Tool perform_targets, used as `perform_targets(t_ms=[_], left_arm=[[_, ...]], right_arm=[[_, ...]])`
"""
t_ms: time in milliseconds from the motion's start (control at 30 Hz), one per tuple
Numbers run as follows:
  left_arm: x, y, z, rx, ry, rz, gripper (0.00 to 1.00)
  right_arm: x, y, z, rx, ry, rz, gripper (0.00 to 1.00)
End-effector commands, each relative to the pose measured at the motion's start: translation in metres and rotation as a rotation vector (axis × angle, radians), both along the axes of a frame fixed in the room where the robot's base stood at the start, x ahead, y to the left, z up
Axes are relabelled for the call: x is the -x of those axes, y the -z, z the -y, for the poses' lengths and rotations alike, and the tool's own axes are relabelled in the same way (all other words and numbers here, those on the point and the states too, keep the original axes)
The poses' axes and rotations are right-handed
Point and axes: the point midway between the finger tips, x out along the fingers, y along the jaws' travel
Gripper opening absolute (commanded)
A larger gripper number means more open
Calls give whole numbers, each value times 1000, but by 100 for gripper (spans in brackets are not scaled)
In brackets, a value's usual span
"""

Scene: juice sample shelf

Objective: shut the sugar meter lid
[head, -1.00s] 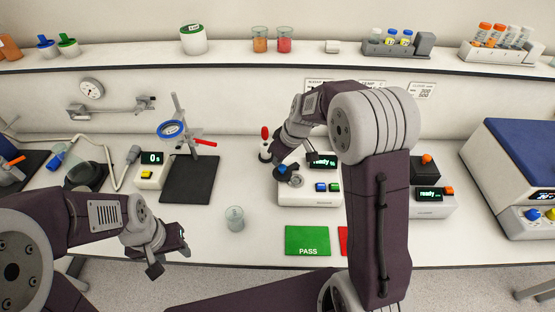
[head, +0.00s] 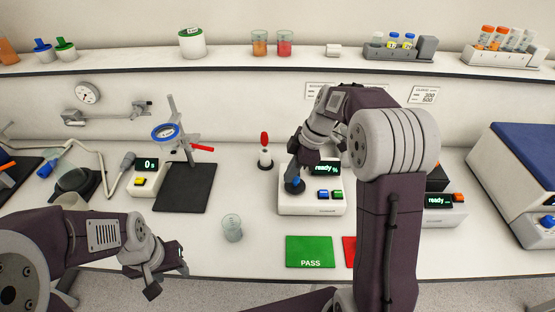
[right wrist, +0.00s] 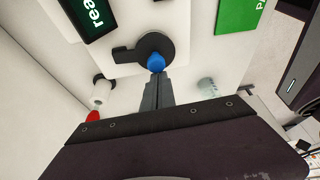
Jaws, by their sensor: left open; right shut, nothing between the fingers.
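The sugar meter (head: 312,208) is a white box with a green "ready %" display and blue and green buttons. Its lid (right wrist: 150,44) is a dark round disc with a blue knob (right wrist: 156,62); it appears to lie flat on the meter's top, with no open well visible. The knob also shows in the head view (head: 295,185). My right gripper (right wrist: 156,76) is shut and empty, its fingertips at the knob, touching or very close. In the head view my right wrist partly hides the lid. My left gripper (head: 168,279) is open and empty, near the table's front edge.
A white stand with a red-topped piece (head: 265,152) is just left of the meter. A glass beaker (head: 232,228) and a green PASS mat (head: 310,251) are in front. A black-topped device (head: 440,203) stands right of my right arm. A shelf runs along the back.

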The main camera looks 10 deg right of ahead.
Motion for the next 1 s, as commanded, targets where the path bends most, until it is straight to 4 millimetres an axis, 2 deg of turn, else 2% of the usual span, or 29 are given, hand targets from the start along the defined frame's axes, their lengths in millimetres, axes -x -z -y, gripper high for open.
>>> perform_targets(t_ms=[800,900,1000], left_arm=[[0,1,0,0,0,0,48],[0,-3,0,0,0,0,48],[0,-10,0,0,0,0,48]], right_arm=[[3,0,4,0,3,0,0],[0,-3,-3,0,3,-1,0],[-6,-9,-21,0,4,-1,0]])
